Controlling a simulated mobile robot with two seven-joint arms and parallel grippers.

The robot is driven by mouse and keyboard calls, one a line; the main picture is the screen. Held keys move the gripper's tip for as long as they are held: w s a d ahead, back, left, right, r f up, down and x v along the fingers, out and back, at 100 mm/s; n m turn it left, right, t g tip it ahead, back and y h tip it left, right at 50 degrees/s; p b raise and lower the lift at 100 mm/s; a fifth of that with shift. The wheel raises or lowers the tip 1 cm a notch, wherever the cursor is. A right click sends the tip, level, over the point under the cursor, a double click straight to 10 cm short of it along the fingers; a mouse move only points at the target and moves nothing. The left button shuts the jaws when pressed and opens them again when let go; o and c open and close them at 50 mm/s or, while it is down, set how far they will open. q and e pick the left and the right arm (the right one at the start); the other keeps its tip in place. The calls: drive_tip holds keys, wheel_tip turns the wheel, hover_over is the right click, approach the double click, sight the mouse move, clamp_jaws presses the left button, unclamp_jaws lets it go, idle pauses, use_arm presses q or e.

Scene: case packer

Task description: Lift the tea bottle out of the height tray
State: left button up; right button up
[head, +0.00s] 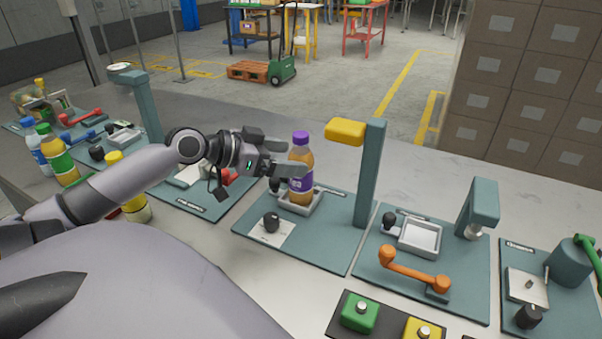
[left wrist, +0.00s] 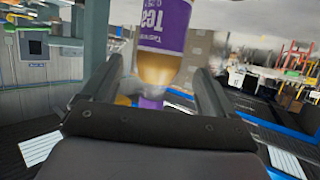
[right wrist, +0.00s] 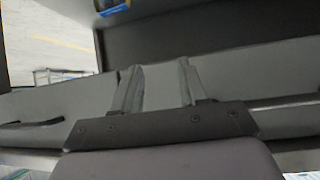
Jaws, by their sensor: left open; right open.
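The tea bottle (head: 301,172), amber with a purple label and purple cap, stands upright in the small grey height tray (head: 313,206) on a teal board. My left gripper (head: 290,170) comes in from the left at the bottle's label height. It is open, its fingers at the bottle's side. In the left wrist view the bottle (left wrist: 162,45) appears upside down, in line with the gap between the two spread fingers (left wrist: 155,85). I cannot tell whether the fingers touch it. My right gripper (right wrist: 158,85) is open and empty in the right wrist view, away from the bottle.
A teal post (head: 371,175) with a yellow head (head: 346,131) stands just right of the bottle. An orange handle (head: 412,270) and another tray (head: 420,238) are further right. Other bottles (head: 57,155) stand far left.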

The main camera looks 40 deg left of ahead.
use_arm(q)
drive_tip(key=shift+f+x, duration=0.15)
drive_tip(key=shift+x, duration=0.9)
drive_tip(key=shift+f+x, duration=0.15)
drive_tip(key=shift+x, duration=0.95)
drive_tip(key=shift+s, duration=0.15)
drive_tip(key=shift+r, duration=0.1)
drive_tip(key=c, duration=1.3)
